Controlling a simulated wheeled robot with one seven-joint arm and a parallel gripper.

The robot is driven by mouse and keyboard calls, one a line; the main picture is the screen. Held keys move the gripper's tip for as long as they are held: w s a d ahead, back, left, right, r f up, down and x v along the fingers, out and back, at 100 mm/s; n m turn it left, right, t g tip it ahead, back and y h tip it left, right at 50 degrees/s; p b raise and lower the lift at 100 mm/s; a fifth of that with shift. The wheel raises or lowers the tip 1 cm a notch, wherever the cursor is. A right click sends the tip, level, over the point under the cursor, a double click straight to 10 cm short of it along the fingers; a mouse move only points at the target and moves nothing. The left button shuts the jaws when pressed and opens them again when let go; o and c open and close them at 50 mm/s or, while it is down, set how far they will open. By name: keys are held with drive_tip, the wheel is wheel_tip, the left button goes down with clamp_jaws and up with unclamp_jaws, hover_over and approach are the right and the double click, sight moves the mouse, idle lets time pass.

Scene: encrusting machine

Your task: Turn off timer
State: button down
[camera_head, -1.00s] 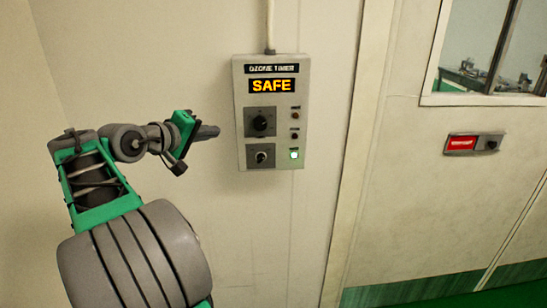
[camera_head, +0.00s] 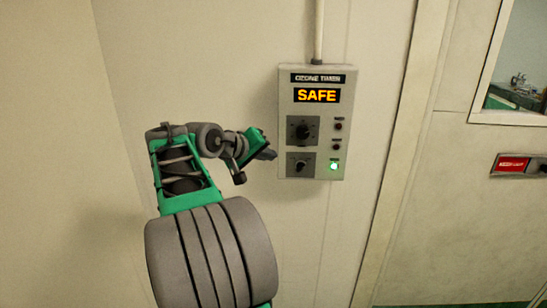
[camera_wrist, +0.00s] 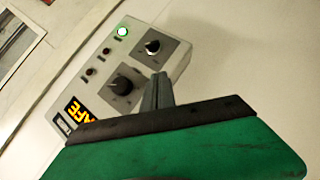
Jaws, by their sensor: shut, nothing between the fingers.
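The ozone timer (camera_head: 341,181) is a grey wall box with a lit orange "SAFE" display (camera_head: 317,95). It has a larger upper knob (camera_head: 303,130), a smaller lower knob (camera_head: 301,165), two dark lamps and a lit green lamp (camera_head: 334,166). My gripper (camera_head: 270,154) is shut and empty, just left of the box in the head view. In the wrist view the box appears turned, and my gripper (camera_wrist: 158,82) shows its closed fingers in front of the box's edge, close to the lower knob (camera_wrist: 152,47) and upper knob (camera_wrist: 123,86). I cannot tell whether they touch the box.
A conduit (camera_head: 318,30) runs up from the box. To the right are a door frame, a door with a window (camera_head: 515,100) and a red-labelled switch plate (camera_head: 512,165). The wall (camera_head: 330,240) below the box is bare.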

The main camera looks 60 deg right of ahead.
sight(298, 167)
drive_tip(key=p+x, duration=0.1)
drive_tip(key=x, duration=0.6)
drive_tip(key=shift+s+d+f+p, duration=0.15)
drive_tip(key=shift+s+d+p, duration=0.05)
drive_tip(key=shift+d+p, duration=0.1)
drive_tip(key=shift+s+d+f+p, duration=0.15)
drive_tip(key=shift+s+d+f, duration=0.05)
drive_tip(key=shift+s+f, duration=0.25)
drive_tip(key=shift+s+d+f+p, duration=0.15)
drive_tip(key=shift+s+d+f, duration=0.05)
drive_tip(key=shift+s+f, duration=0.3)
drive_tip(key=shift+s+d+f, duration=0.15)
drive_tip(key=shift+s+f, duration=0.05)
drive_tip(key=shift+f, duration=0.25)
